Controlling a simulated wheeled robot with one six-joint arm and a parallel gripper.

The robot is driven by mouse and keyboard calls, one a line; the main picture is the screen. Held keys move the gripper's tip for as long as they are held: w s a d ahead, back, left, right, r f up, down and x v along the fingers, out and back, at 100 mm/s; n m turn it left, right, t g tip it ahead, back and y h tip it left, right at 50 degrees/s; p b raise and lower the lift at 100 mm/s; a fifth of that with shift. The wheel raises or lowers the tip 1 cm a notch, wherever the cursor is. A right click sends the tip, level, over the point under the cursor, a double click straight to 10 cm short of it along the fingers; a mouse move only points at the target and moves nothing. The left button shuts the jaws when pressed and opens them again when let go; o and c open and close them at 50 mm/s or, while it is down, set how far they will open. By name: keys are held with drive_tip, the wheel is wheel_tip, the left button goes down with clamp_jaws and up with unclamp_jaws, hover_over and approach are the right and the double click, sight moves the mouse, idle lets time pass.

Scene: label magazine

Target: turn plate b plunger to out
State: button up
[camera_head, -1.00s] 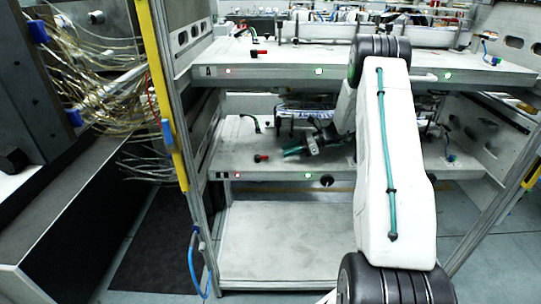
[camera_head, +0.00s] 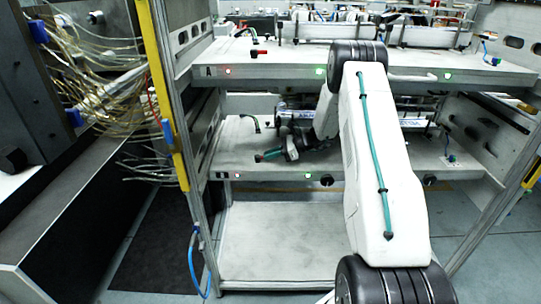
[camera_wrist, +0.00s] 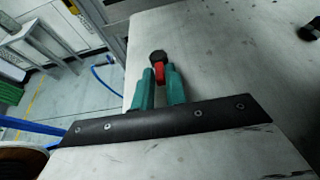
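The plate B plunger shows in the wrist view as a red body (camera_wrist: 160,75) with a black round end (camera_wrist: 157,57). It stands near the left edge of the pale plate B (camera_wrist: 225,60). My gripper (camera_wrist: 160,70) has its two teal fingers on either side of the red body, with little or no gap. I cannot tell whether they press on it. In the head view my gripper (camera_head: 268,155) is low over the left part of plate B (camera_head: 230,162), and the plunger is mostly hidden there.
Plate A (camera_head: 215,62) lies above as an upper shelf, with its own red plunger (camera_head: 258,53). A black cable fitting (camera_head: 250,122) rises behind my gripper. The yellow-edged frame post (camera_head: 165,100) stands left. A lower shelf (camera_head: 270,235) is empty.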

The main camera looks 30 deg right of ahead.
clamp_jaws()
drive_tip(key=shift+w, duration=0.1)
drive_tip(key=n+g, duration=0.1)
drive_tip(key=w+n+g+y, duration=0.1)
drive_tip(key=g, duration=0.1)
drive_tip(key=shift+d+n, duration=0.3)
drive_tip(key=shift+n, duration=0.1)
drive_tip(key=shift+w+d+r+n+g+y, duration=0.1)
drive_tip(key=shift+w+n+g+y, duration=0.2)
drive_tip(key=shift+n+g, duration=0.6)
drive_tip(key=shift+w+f+n+g+y, duration=0.1)
drive_tip(key=shift+w+n+g, duration=0.35)
drive_tip(key=shift+n+g, duration=0.4)
drive_tip(key=shift+w+d+r+n+g+y, duration=0.1)
drive_tip(key=shift+w+n+g+y, duration=0.2)
drive_tip(key=shift+n+g, duration=0.6)
drive_tip(key=shift+w+g, duration=0.1)
drive_tip(key=shift+g, duration=0.15)
drive_tip(key=o, duration=0.5)
unclamp_jaws()
drive_tip(key=shift+o, duration=0.2)
drive_tip(key=shift+a, duration=0.1)
